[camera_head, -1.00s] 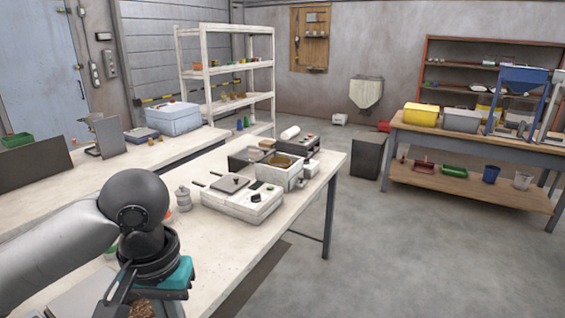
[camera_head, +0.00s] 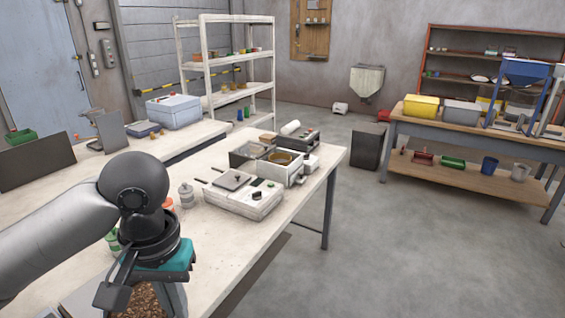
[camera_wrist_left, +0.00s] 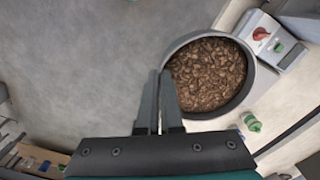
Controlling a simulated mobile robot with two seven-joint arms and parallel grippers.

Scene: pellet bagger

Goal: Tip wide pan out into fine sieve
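A round grey pan full of brown pellets, which I take for the wide pan (camera_wrist_left: 170,58), fills the upper middle of the left wrist view. Its pellets also show at the bottom edge of the head view, where the pan (camera_head: 172,299) is partly cut off. My left gripper (camera_wrist_left: 159,78) has its fingers close together at the pan's rim and appears shut on its wall. The pan looks level. A round tan-rimmed item (camera_head: 281,158) sits in a white box on the table; I cannot tell whether it is the fine sieve. My right gripper is not in view.
The white table (camera_head: 245,237) carries a flat white device (camera_head: 243,203), a grey jar (camera_head: 186,195) and a green-lidded jar (camera_wrist_left: 252,122). A scale-like device (camera_wrist_left: 283,52) lies beside the pan in the wrist view. Open floor (camera_head: 400,250) is to the right.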

